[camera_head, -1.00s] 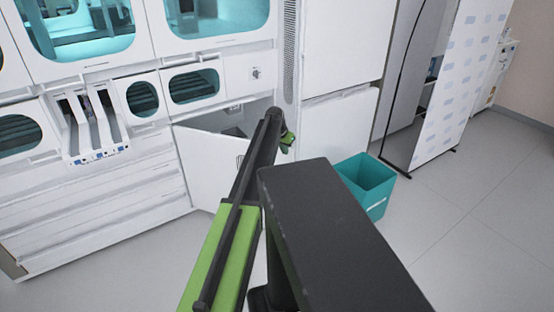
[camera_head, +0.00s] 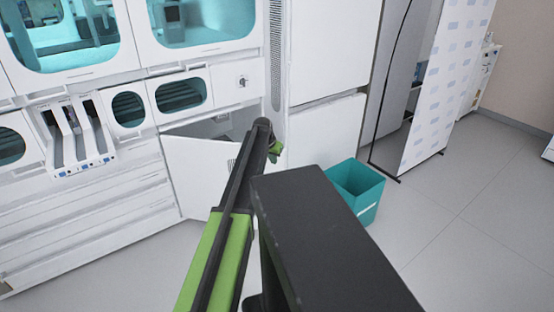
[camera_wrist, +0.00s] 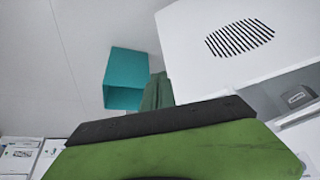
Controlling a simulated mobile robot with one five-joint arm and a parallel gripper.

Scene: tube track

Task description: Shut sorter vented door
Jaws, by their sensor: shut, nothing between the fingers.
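The white vented door (camera_head: 196,172) of the sorter stands open, swung out from the lower front of the white sorter (camera_head: 100,195). Its dark opening (camera_head: 215,127) shows above the door's top edge. My arm covers the door's right part. In the wrist view the door (camera_wrist: 190,35) fills the upper right, with its oval of black vent slots. My gripper (camera_head: 276,150) is shut and empty, at the door's free right side in the head view. The gripper (camera_wrist: 157,92) also shows in the wrist view, left of the door; I cannot tell whether it touches it.
A teal bin (camera_head: 357,190) stands on the floor to the right of my arm, and it also shows in the wrist view (camera_wrist: 126,80). A tray of channels (camera_head: 80,140) juts from the sorter at left. A patterned panel (camera_head: 445,85) stands at right. Grey floor beyond is clear.

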